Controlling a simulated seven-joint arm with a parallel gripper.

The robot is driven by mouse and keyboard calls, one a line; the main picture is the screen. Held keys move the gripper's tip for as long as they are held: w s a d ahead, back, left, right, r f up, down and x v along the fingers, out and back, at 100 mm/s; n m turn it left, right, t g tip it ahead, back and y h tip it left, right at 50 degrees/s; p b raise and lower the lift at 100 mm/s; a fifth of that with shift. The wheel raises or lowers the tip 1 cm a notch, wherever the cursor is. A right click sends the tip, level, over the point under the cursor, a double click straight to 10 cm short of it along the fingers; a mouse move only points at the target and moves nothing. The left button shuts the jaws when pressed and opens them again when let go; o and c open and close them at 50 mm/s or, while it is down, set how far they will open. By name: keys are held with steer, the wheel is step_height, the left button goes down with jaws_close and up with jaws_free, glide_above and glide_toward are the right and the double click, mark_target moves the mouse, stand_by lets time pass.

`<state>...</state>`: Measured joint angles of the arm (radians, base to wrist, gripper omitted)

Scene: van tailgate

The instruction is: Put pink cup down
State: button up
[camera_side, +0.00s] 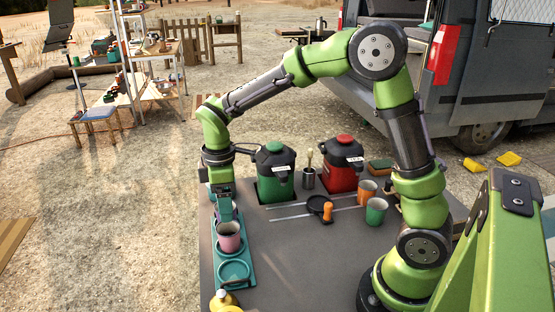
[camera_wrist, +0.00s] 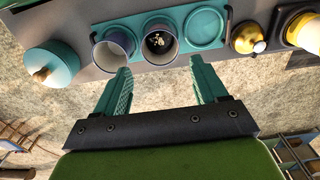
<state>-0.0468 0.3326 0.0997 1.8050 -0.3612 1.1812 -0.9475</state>
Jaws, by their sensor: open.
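The pink cup (camera_side: 229,236) stands upright in the teal tray (camera_side: 248,277) at the left edge of the grey worktop. In the wrist view the same cup (camera_wrist: 160,42) is seen from above, with something dark and pale inside. My gripper (camera_side: 225,212) is at the cup in the side view, pointing down. In the wrist view my gripper (camera_wrist: 163,72) has its two teal fingers spread wide, with nothing between them. The pink cup lies just beyond the fingertips; whether a finger touches it I cannot tell.
A bluish cup (camera_wrist: 112,45) stands right beside the pink one. An empty ring of the tray (camera_wrist: 205,28) is on its other side, then a yellow-topped bottle (camera_wrist: 248,38). A teal lidded pot (camera_wrist: 52,70) is at left. Green (camera_side: 275,172) and red (camera_side: 342,164) jugs stand behind.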

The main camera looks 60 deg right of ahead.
steer(key=s+d+r+m+t+y, duration=0.1)
steer(key=s+r+m+t, duration=0.2)
steer(key=s+r+m, duration=0.3)
steer(key=s+d+r+m+t+y, duration=0.1)
steer(key=s+r+m+t, duration=0.3)
steer(key=s+m, duration=0.3)
steer(key=shift+s+r, duration=0.85)
steer(key=shift+s, duration=0.9)
